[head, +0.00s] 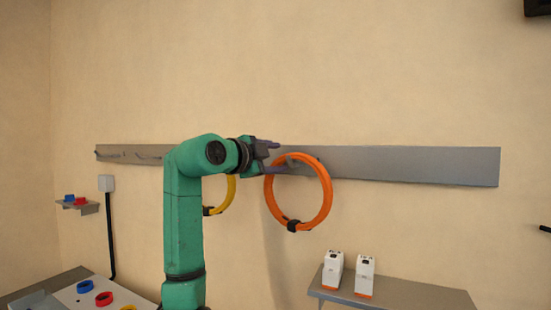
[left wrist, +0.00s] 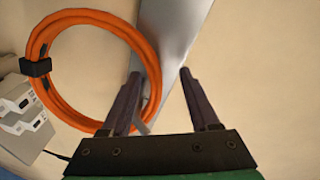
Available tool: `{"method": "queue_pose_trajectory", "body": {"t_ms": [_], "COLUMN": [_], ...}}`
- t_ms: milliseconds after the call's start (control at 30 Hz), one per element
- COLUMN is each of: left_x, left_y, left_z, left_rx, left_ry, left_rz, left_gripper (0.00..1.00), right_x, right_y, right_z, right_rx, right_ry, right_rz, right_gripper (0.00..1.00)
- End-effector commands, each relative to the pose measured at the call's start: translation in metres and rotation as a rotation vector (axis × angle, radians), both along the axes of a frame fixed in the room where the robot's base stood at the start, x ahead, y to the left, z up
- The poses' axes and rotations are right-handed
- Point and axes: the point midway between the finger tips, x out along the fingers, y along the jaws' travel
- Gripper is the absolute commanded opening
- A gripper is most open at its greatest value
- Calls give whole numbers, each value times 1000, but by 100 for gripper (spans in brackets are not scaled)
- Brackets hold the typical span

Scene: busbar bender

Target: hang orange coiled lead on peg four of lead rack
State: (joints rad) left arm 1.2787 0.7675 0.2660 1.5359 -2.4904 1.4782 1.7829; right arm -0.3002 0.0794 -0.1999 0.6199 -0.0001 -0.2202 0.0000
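The orange coiled lead (head: 328,199) is a ring with a black tie at its bottom. It hangs upright in front of the lead rack (head: 420,164), a long grey rail on the wall. My left gripper (head: 274,157) is at the ring's upper left. In the left wrist view the gripper (left wrist: 163,95) has its fingers spread apart. One finger overlaps the edge of the orange coiled lead (left wrist: 50,100); nothing shows clamped between them. A short grey piece shows inside the ring's top, perhaps a peg; the contact is unclear. My right gripper is out of view.
A yellow coiled lead (head: 230,194) hangs left of the orange one, partly behind my left arm. Bare pegs (head: 147,156) show near the rack's left end. Below right, a shelf (head: 410,296) holds two white boxes (head: 333,269). The rack's right part looks clear.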

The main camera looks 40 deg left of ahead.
Motion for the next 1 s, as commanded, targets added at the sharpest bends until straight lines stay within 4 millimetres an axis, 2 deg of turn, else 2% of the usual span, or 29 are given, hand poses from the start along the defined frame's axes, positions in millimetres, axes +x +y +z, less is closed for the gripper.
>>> {"method": "queue_pose_trajectory", "body": {"t_ms": [167, 267, 500, 600, 700, 800, 1000], "left_x": [-3, -17, -86, -113, -132, -142, -144], "left_y": [0, -1, -11, -15, -18, -20, -21], "left_z": [-2, -2, 1, 5, 8, 9, 9], "left_rx": [1, 1, 3, 2, 0, 1, 0], "left_ry": [4, -1, -4, -4, -2, 0, 2], "left_rz": [1, 3, 5, 4, 3, 1, 0], "left_gripper": [62, 62, 62, 62, 62, 62, 62], "right_x": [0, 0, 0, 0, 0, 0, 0], "right_y": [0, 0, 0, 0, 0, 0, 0], "right_z": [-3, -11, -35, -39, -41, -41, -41], "right_rx": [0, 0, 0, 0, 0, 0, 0], "right_ry": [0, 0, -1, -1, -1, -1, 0], "right_rz": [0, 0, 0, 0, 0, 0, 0], "right_gripper": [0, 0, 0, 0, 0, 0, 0]}}
